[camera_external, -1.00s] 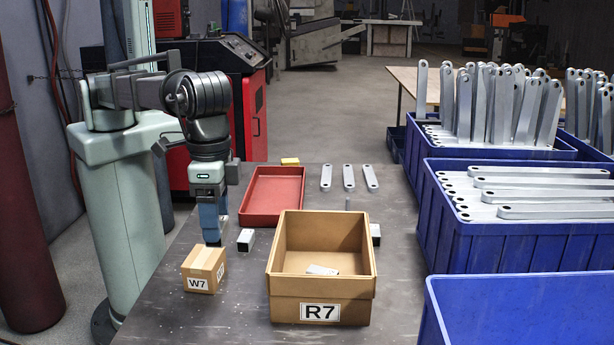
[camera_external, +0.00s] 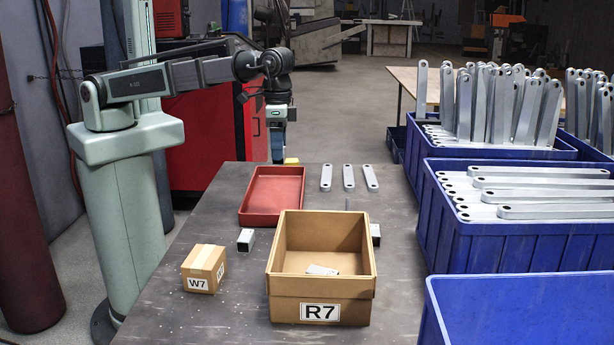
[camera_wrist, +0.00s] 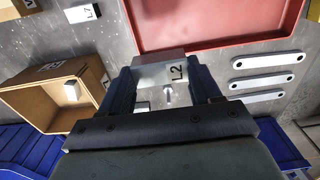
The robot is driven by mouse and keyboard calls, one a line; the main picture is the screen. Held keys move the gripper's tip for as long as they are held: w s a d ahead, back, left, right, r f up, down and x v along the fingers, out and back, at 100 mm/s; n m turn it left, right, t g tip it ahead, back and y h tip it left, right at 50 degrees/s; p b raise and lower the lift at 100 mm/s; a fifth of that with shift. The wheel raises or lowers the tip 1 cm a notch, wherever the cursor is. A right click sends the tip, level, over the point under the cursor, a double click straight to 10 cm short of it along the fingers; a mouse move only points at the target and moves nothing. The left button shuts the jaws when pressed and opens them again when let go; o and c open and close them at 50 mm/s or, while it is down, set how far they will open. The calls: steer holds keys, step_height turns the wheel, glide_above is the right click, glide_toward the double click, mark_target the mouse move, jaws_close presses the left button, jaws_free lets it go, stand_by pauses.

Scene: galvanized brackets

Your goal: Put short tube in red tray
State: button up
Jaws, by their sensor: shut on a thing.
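My gripper (camera_wrist: 162,84) is shut on a short grey square piece marked L2 (camera_wrist: 155,76), held across the fingertips. The external view shows my gripper (camera_external: 277,150) raised near the tray's far edge; the held piece cannot be made out there. The red tray (camera_external: 247,214) lies empty on the table. It also shows in the wrist view (camera_wrist: 180,44), ahead of the held piece. A similar short square tube (camera_external: 246,240), marked L7 in the wrist view (camera_wrist: 83,13), lies in front of the tray. Another (camera_external: 376,235) is partly hidden behind the R7 box.
The open R7 box (camera_external: 320,290) holds a small metal piece (camera_external: 322,270). A closed W7 box (camera_external: 203,268) stands at front left. Three flat brackets (camera_external: 348,177) lie right of the tray. Blue bins (camera_external: 515,220) border the right.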

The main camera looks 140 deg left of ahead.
glide_above(276, 198)
steer(key=shift+f, duration=7.65)
steer(key=shift+f, duration=0.15)
steer(key=o, duration=1.1)
steer(key=shift+r, duration=6.2)
